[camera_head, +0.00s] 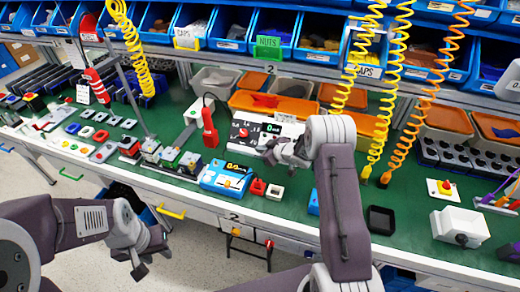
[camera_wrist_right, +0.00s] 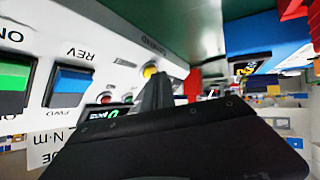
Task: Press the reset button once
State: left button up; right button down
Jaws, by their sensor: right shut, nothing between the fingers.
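A white control panel (camera_head: 268,130) with a red knob (camera_head: 243,132) and a lit green display (camera_head: 271,128) stands at the bench's middle. My right gripper (camera_head: 273,152) is shut and empty, close in front of it. In the right wrist view, a white panel face (camera_wrist_right: 110,45) carries green and blue rocker switches and a small green display. The dark fingers (camera_wrist_right: 158,92) point at a round yellow button (camera_wrist_right: 150,71); I cannot tell if they touch. Its label is too blurred to read, so I cannot confirm the reset button. My left gripper (camera_head: 146,262) appears open and empty, off the bench front.
A red tool (camera_head: 209,130) stands beside the panel. Coiled yellow and orange cords hang at the right. Blue bins line the back; the green bench is crowded.

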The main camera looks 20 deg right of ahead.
jog(key=shift+s+a+r, duration=0.3)
jog(key=shift+s+r, duration=0.15)
jog(key=shift+r, duration=0.05)
jog(key=s+a+r+p, duration=0.2)
jog(key=s+r, duration=0.1)
jog(key=shift+r, duration=0.3)
dwell(0.7)
